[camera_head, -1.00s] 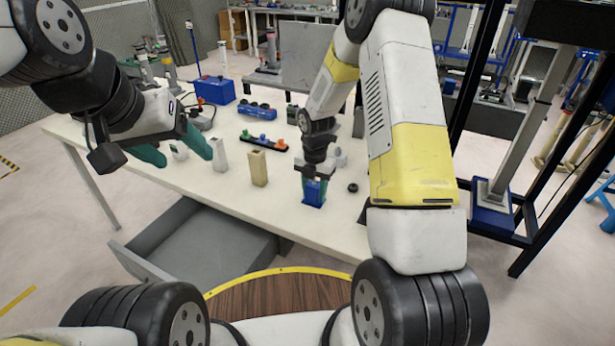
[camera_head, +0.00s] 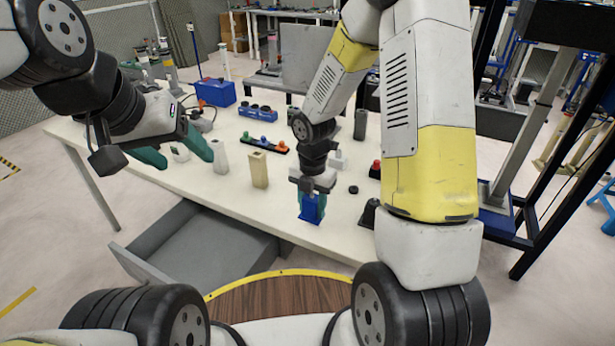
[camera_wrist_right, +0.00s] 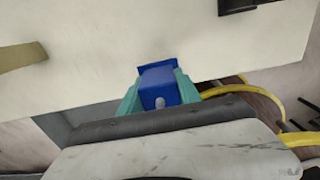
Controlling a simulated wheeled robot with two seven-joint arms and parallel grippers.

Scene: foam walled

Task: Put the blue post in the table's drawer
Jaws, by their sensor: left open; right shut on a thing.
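The blue post (camera_head: 312,208) is upright between the fingers of my right gripper (camera_head: 312,198), near the table's front edge. It also shows in the right wrist view (camera_wrist_right: 160,85), held between the teal fingers. Whether its base touches the tabletop I cannot tell. The table's grey drawer (camera_head: 160,262) is pulled out below the front edge, to the left of the post, and the inside that shows is empty. My left gripper (camera_head: 180,150) is open and empty above the table's left part, with its teal fingers apart.
On the white table (camera_head: 225,180) stand a beige post (camera_head: 258,169), a pale grey post (camera_head: 219,155), a rail with coloured knobs (camera_head: 263,144) and a blue box (camera_head: 215,91). A red button (camera_head: 375,168) and a dark post (camera_head: 360,124) stand to the right of my right gripper.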

